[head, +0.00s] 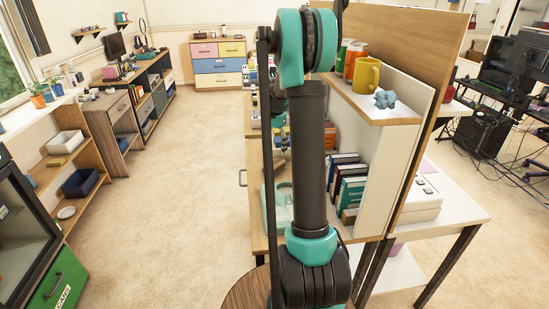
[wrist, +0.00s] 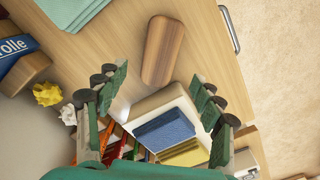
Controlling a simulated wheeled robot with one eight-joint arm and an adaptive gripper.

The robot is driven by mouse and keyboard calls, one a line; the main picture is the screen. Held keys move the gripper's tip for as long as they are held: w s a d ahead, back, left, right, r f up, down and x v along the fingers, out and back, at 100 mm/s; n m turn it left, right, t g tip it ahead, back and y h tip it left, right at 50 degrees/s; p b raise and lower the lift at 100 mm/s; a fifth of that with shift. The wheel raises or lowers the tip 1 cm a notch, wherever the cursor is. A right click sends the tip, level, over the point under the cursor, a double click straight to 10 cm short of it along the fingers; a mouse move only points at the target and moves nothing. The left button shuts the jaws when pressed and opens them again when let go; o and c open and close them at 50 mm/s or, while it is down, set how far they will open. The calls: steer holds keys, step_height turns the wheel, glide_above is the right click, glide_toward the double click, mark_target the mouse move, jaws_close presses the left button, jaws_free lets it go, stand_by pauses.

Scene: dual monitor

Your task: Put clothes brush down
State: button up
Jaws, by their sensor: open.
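The clothes brush appears to be the brown, rounded wooden block (wrist: 163,50) lying on the light wood desk top (wrist: 95,62) in the wrist view. Its wooden back faces up and no bristles show. My gripper (wrist: 160,73) is open, with green fingers spread left and right. Nothing is held between them. The brush lies just beyond the fingertips, apart from both fingers. In the head view my arm stands in front of the desk and hides the gripper; I cannot make out the brush there.
A white box with blue and yellow blocks (wrist: 165,130) sits between the fingers in the picture. In the head view, books (head: 345,182) stand under a shelf with a yellow mug (head: 367,76).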

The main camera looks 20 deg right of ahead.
steer(key=s+a+r+n+t, duration=0.1)
steer(key=s+a+n, duration=0.25)
steer(key=s, duration=0.35)
steer(key=s+a+r+n+t, duration=0.15)
steer(key=s+a, duration=0.25)
steer(key=s, duration=0.4)
steer(key=s+a+f+n, duration=0.1)
steer(key=s+f+n, duration=0.1)
steer(key=s, duration=0.3)
steer(key=s+a+f+n+t, duration=0.1)
steer(key=s+a+f+n, duration=0.1)
steer(key=s, duration=0.4)
steer(key=s+a+f+n, duration=0.2)
steer(key=s, duration=0.4)
steer(key=shift+s+f+t, duration=0.25)
steer(key=shift+f+t, duration=0.1)
